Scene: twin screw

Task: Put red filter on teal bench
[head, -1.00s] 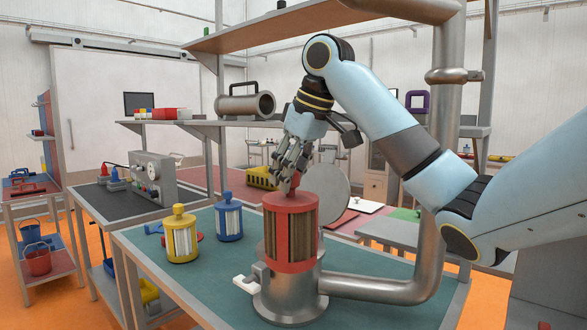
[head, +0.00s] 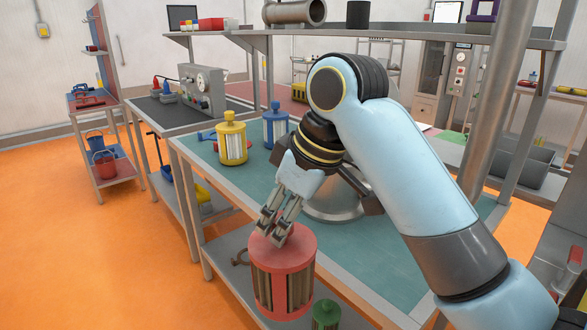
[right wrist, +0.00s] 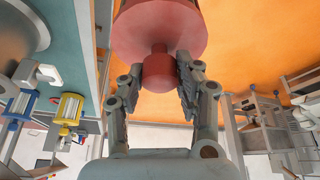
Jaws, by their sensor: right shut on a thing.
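My right gripper (head: 279,226) is shut on the top knob of the red filter (head: 283,278), a red cylinder with brown pleated sides. The right wrist view shows the fingers (right wrist: 161,85) on either side of the knob of the red filter (right wrist: 160,28). The filter hangs roughly upright at the near edge of the teal bench (head: 375,262). In the right wrist view, orange floor shows around it and the teal bench (right wrist: 82,45) lies to the left. The steel housing (head: 335,210) on the bench is partly hidden by my arm. My left gripper is not in view.
A yellow filter (head: 231,143) and a blue filter (head: 275,127) stand at the bench's far end. A green-topped filter (head: 326,312) is low, close to the red one. A lower shelf (head: 232,262) lies under the bench. The near bench top looks clear.

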